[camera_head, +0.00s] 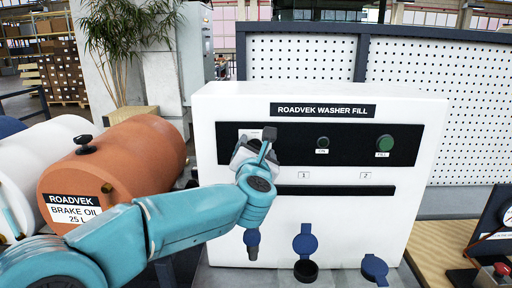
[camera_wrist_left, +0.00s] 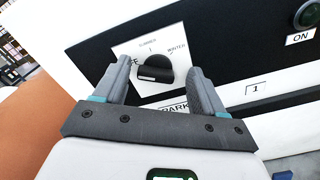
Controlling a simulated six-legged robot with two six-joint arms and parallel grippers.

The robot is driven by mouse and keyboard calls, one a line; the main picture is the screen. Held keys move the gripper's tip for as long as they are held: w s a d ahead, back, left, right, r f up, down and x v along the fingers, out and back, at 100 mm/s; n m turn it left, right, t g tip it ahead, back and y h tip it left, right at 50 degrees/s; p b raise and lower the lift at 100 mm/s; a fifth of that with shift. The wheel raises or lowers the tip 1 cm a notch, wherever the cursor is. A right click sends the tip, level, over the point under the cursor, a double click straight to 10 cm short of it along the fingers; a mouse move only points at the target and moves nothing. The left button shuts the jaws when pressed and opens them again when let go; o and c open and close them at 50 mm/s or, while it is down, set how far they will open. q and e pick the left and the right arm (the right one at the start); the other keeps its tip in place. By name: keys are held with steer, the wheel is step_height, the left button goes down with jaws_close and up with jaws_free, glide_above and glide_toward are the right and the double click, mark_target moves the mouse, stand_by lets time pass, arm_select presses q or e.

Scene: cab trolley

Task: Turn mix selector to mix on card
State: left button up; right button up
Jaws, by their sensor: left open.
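The mix selector is a black knob (camera_wrist_left: 153,66) on a white plate (camera_wrist_left: 128,52) in the left wrist view. I can read SUMMER, a mark like 1, and WINTER above it; another label at its left is mostly hidden by a finger. PARK shows below, partly covered. My left gripper (camera_wrist_left: 155,72) is open, with one finger on each side of the knob as seen; I cannot tell whether they touch it. In the head view my left gripper (camera_head: 254,150) covers the knob at the panel's left. No card naming the mix can be made out. My right gripper is out of view.
An orange brake oil drum (camera_head: 140,160) stands at the left. A wooden bench (camera_head: 445,243) is at the right.

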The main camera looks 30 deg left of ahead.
arm_select(q)
steer(key=shift+s+a+r, duration=0.1)
steer(key=shift+s, duration=0.15)
steer(key=shift+s+a, duration=0.1)
steer(key=c, duration=1.1)
steer(key=shift+o, duration=0.2)
